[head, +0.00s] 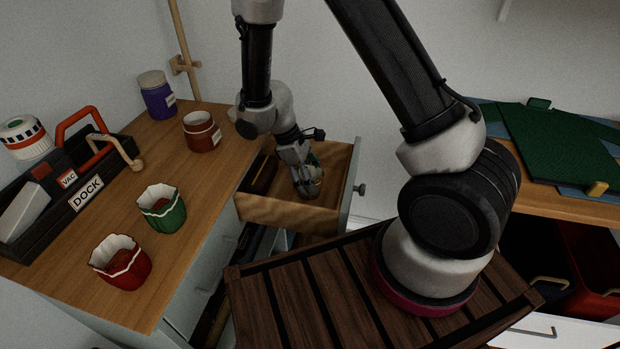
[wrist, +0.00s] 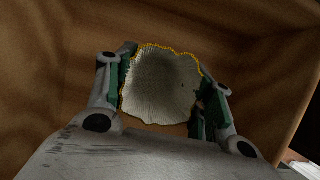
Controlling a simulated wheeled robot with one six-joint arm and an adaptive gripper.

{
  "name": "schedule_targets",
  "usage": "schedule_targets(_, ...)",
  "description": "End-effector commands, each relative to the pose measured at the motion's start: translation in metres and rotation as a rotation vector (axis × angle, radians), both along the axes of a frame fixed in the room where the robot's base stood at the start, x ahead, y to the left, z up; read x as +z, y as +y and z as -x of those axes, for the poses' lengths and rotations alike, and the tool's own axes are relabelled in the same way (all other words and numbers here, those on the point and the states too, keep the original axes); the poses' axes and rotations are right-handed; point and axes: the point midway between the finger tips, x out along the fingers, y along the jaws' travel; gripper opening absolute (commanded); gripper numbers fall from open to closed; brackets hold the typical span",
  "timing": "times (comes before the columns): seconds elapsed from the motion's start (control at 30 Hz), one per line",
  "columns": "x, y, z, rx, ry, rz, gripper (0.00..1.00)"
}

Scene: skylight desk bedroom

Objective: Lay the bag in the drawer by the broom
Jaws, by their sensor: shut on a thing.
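My gripper (head: 309,186) reaches down into an open wooden drawer (head: 285,213) of the left cabinet. In the wrist view, my gripper (wrist: 165,100) is shut on the bag (wrist: 160,85), one green-padded finger on each side. The bag is pale and ribbed inside, with a wavy yellow rim, and its open mouth faces the camera. Brown drawer walls (wrist: 50,60) surround it. Whether the bag touches the drawer floor, I cannot tell. In the head view the gripper mostly hides it. A pale pole (head: 184,35), likely the broom, stands against the wall behind the cabinet.
A dark item (head: 265,172) lies at the drawer's left side. A slatted wooden top (head: 300,290) stands in front.

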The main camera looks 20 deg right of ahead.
Motion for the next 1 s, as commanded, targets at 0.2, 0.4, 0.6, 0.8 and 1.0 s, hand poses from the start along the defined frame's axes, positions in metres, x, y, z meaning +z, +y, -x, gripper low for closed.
schedule_targets(0.2,-0.002,0.0,0.0,0.0,0.0,0.0,0.71)
schedule_targets(0.4,-0.002,0.0,0.0,0.0,0.0,0.0,0.74)
schedule_targets(0.6,0.001,0.0,0.0,0.0,-0.001,0.0,0.74)
schedule_targets(0.8,0.03,0.011,-0.008,0.001,-0.005,-0.002,0.74)
schedule_targets(1.0,0.073,0.026,-0.018,0.0,-0.005,-0.002,0.74)
